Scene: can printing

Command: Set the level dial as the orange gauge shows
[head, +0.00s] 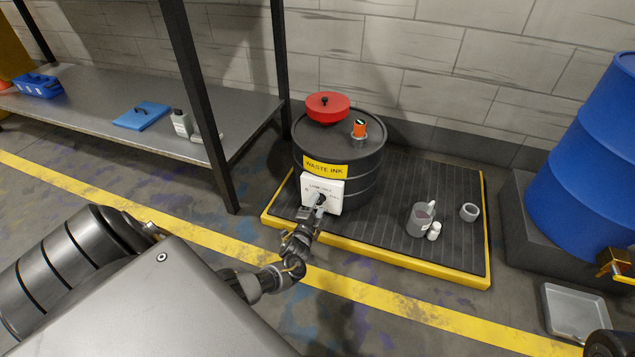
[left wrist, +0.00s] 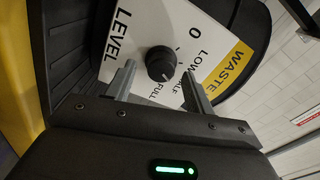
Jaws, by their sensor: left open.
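A black waste-ink drum (head: 370,172) carries a white level panel (head: 333,184) on its front. The black level dial (left wrist: 161,63) sits on that panel (left wrist: 146,22), with the marks 0, LOW, HALF and FULL around it. I cannot tell which mark the dial points at. The orange gauge (head: 359,128) stands on the drum's lid; its reading is too small to make out. My left gripper (head: 319,212) is at the panel, and in the left wrist view (left wrist: 159,72) its open fingers stand either side of the dial, apart from it.
A red lid (head: 327,107) is on the drum, above a yellow-edged spill pallet (head: 388,257). A grey jug (head: 419,221), white bottle (head: 434,231) and grey ring (head: 469,212) stand on the pallet. A shelf (head: 85,112) is left, a blue drum (head: 590,160) right.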

